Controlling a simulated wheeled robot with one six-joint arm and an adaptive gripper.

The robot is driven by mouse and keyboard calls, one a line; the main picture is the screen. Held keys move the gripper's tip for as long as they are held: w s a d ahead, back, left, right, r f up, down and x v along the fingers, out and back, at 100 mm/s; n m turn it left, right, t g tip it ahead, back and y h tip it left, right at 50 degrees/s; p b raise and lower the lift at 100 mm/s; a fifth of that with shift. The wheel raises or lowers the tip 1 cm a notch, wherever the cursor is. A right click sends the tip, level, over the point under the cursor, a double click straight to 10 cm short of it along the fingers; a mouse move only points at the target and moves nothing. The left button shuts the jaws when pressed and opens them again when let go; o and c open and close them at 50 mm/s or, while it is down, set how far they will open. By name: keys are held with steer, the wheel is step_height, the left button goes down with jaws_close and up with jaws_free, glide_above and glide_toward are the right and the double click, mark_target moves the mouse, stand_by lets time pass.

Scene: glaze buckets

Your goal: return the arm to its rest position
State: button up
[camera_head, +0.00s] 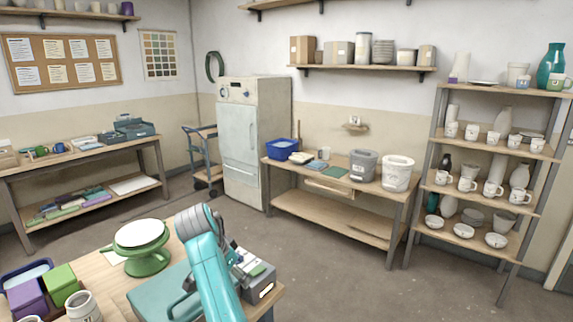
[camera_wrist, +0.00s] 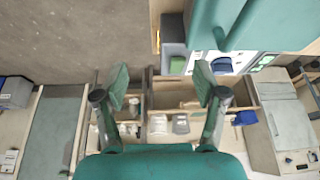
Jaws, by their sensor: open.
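My arm (camera_head: 212,268) is teal with a grey joint on top. It rises from the bottom of the head view in front of the near table. My gripper (camera_wrist: 161,84) shows in the wrist view with its two fingers spread wide apart and nothing between them. The gripper cannot be made out in the head view. The wrist view is upside down, with the room beyond the fingers.
The near table holds a green banding wheel (camera_head: 146,246), a purple box (camera_head: 27,299), a green box (camera_head: 61,284) and a grey box (camera_head: 258,284) close to my arm. Two buckets (camera_head: 363,166) stand on the back bench. Open floor (camera_head: 340,270) lies between.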

steer(key=s+d+f+n+t+y, duration=0.15)
steer(key=d+f, duration=0.25)
steer(key=f, duration=0.4)
steer(key=s+d+f+n, duration=0.1)
steer(key=s+d+f, duration=0.25)
steer(key=f, duration=0.45)
steer(key=s+d+f+n+t, duration=0.1)
steer(key=d+f, duration=0.3)
steer(key=f, duration=0.4)
steer(key=s+d+f+n+t+y, duration=0.1)
steer(key=s+d+f, duration=0.4)
steer(key=s, duration=0.3)
steer(key=s+d+f+n+t, duration=0.1)
steer(key=s+d+f, duration=0.4)
steer(key=s+f, duration=0.15)
steer(key=s+d+r+n+t+y, duration=0.15)
steer(key=s+d, duration=0.25)
steer(key=s, duration=0.7)
steer(key=s+d+r+t, duration=0.2)
steer(key=s+d+r, duration=0.15)
steer(key=s, duration=0.75)
steer(key=s+d+r+t+h, duration=0.1)
steer(key=s+d+r+t, duration=0.2)
steer(key=s+r, duration=1.3)
step_height(320, 180, up, 4)
steer(key=shift+s+d, duration=0.15)
steer(key=shift+s, duration=0.05)
